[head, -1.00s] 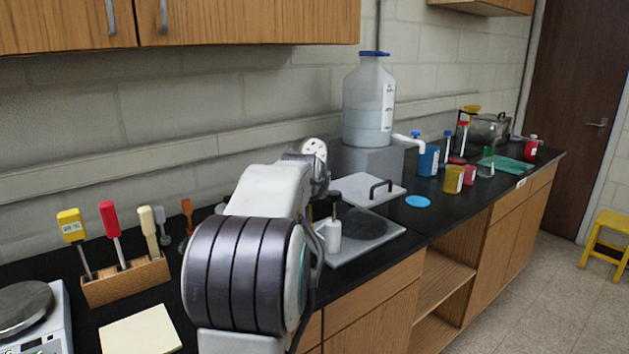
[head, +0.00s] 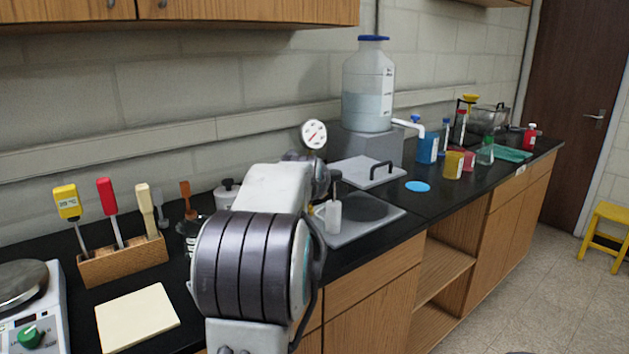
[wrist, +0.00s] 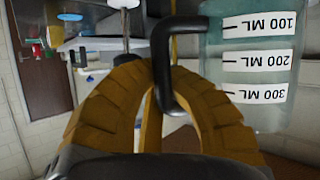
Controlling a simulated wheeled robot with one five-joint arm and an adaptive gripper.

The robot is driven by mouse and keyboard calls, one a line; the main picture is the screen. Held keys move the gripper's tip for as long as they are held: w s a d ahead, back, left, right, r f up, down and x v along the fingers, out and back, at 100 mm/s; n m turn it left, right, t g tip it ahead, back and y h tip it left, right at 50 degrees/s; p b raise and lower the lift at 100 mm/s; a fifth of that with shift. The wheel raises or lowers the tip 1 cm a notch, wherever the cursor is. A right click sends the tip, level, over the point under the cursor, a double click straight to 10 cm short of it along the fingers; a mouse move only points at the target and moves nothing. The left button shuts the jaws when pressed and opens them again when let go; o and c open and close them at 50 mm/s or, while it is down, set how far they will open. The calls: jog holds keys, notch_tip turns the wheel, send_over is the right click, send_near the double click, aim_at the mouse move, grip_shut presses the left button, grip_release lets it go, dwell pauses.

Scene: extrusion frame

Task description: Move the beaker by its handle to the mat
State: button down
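In the wrist view, a clear beaker (wrist: 260,60) with upside-down ML marks fills the upper right. Its black handle (wrist: 165,70) runs between the yellow-brown fingers of my gripper (wrist: 158,72), which close in on it from both sides. In the head view my arm hides the gripper, and I cannot make out the beaker. A round blue mat (head: 417,187) lies flat on the black counter, right of the hot plate, with nothing on it.
A yellow beaker (head: 453,166) and other coloured vessels stand behind the blue mat. A cream pad (head: 137,318) and a wooden tool rack (head: 123,261) are at the left.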

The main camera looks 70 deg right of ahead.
jog(key=shift+f+b, duration=4.1)
jog(key=shift+f, duration=1)
jog(key=shift+f+b, duration=0.7)
jog(key=shift+f, duration=0.05)
jog(key=c, duration=1.9)
grip_release()
jog(key=shift+c, duration=0.2)
jog(key=o, duration=0.5)
jog(key=shift+c, duration=0.2)
jog(key=shift+a, duration=0.15)
jog(key=v, duration=1.1)
jog(key=shift+a+r, duration=0.2)
jog(key=shift+a, duration=0.15)
